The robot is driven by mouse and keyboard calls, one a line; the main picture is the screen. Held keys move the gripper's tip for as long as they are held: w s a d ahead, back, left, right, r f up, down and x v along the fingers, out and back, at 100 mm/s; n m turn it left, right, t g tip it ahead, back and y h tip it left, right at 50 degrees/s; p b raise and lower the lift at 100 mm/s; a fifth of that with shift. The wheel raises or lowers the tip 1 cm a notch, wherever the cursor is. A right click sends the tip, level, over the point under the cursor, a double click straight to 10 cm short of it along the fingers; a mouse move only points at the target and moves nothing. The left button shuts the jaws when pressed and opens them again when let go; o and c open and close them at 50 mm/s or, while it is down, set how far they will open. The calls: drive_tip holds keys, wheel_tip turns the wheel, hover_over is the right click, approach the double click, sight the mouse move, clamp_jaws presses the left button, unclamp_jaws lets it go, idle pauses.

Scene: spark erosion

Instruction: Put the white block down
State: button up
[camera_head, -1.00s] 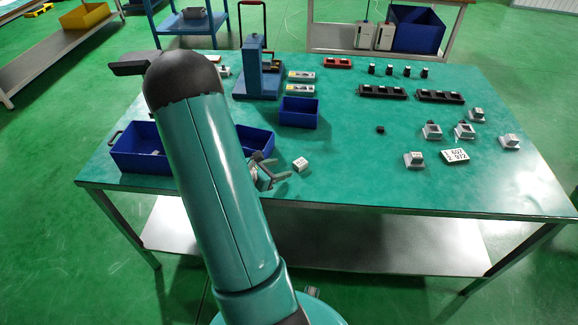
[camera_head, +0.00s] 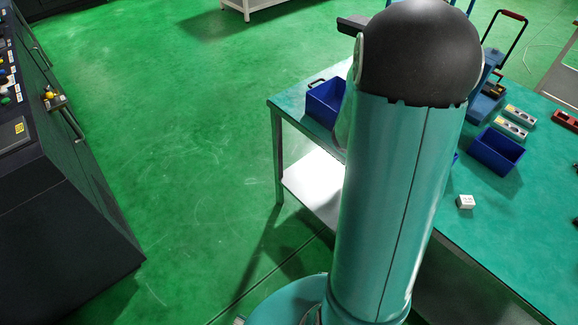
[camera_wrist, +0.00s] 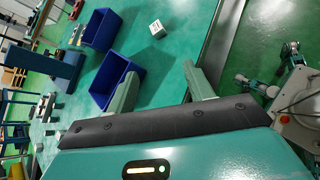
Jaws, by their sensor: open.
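The white block (camera_head: 465,202) sits on the green tabletop (camera_head: 500,240), near its front edge and in front of a small blue bin. In the wrist view the white block (camera_wrist: 157,29) stands apart from my gripper, beyond the fingertips. My gripper (camera_wrist: 160,88) has its two fingers spread wide, with nothing between them. In the head view my gripper is hidden behind my arm.
The small blue bin (camera_head: 496,150) stands behind the block, and another blue bin (camera_head: 326,102) is at the table's left end. A dark cabinet (camera_head: 70,200) with buttons stands at the far left. Green floor between cabinet and table is clear.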

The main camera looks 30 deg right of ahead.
drive_tip(key=w+a+r+m+t+y, duration=0.1)
drive_tip(key=a+r, duration=0.5)
drive_tip(key=a, duration=0.6)
drive_tip(key=w+a+r+m+t+y, duration=0.1)
drive_tip(key=a+r+m+t+y, duration=0.2)
drive_tip(key=a, duration=0.9)
drive_tip(key=w+a+r+m+t+y, duration=0.2)
drive_tip(key=a+r+t+y, duration=0.3)
drive_tip(key=a, duration=0.7)
wheel_tip(320, 180, up, 4)
drive_tip(key=m+t, duration=0.1)
drive_tip(key=t, duration=0.1)
drive_tip(key=shift+f+t+y, duration=0.2)
drive_tip(key=shift+t+y, duration=0.1)
drive_tip(key=shift+d, duration=0.2)
